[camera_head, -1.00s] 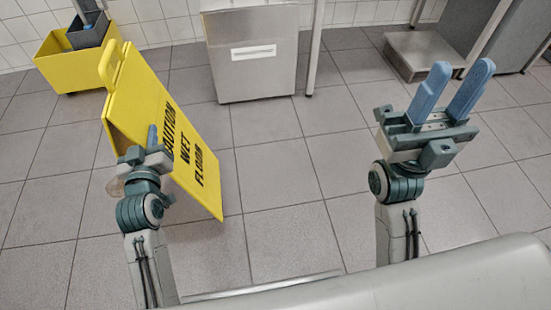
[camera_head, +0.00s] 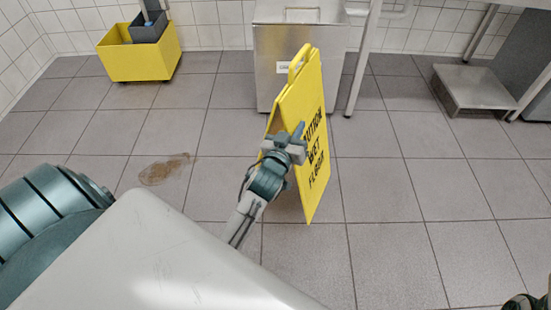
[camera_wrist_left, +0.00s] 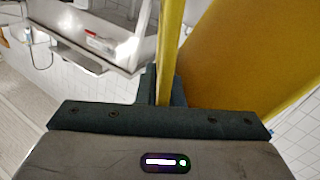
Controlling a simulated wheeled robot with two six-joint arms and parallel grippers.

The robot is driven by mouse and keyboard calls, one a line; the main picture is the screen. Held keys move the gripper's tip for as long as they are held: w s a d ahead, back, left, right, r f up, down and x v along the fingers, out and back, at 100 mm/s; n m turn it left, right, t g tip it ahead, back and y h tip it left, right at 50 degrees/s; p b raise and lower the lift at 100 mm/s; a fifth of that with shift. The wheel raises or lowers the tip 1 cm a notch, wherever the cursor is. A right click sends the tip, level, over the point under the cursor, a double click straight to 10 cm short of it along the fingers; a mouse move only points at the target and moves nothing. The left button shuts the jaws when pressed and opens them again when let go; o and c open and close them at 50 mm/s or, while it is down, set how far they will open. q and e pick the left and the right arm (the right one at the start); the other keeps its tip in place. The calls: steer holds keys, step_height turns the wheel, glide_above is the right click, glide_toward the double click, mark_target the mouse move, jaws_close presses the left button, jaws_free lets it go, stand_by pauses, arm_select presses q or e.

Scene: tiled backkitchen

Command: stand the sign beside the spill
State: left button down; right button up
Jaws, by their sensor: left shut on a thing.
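The yellow caution sign (camera_head: 315,150), lettered "CAUTION WET FLOOR", stands out right of centre in the head view, handle up and slightly tilted. My left gripper (camera_head: 293,142) is shut on its near edge; the fingers are partly hidden. In the left wrist view the sign (camera_wrist_left: 235,55) rises from between the jaws as a thin edge and a broad panel. I cannot tell whether its lower edge touches the floor. The brown spill (camera_head: 165,169) lies on the tiles to the left of the sign, apart from it.
A yellow mop bucket (camera_head: 140,62) stands at the back left wall. A steel bin (camera_head: 270,75) stands behind the sign. A low steel step (camera_head: 474,88) is at the back right. Floor around the spill and right of the sign is clear.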

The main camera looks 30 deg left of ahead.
arm_select(q)
steer(key=w+a+n+g+y+p, duration=0.2)
steer(key=a+n+y, duration=0.4)
steer(key=a, duration=1.9)
steer(key=shift+m+y, duration=0.5)
steer(key=shift+m, duration=0.1)
steer(key=w+d, duration=0.2)
steer(key=d, duration=0.3)
steer(key=w+d+f, duration=0.1)
steer(key=w+d, duration=0.1)
steer(key=d, duration=0.2)
steer(key=w+d+f+b, duration=0.1)
steer(key=w+d, duration=0.1)
steer(key=d, duration=0.3)
steer(key=shift+w+d+f, duration=0.1)
steer(key=shift+w+d, duration=0.1)
steer(key=shift+d, duration=0.1)
steer(key=shift+f+b, duration=0.9)
steer(key=shift+f, duration=0.95)
steer(key=shift+r, duration=0.1)
steer(key=c, duration=2)
jaws_free()
steer(key=o, duration=0.4)
steer(key=shift+o, duration=0.2)
steer(key=shift+s+d, duration=0.1)
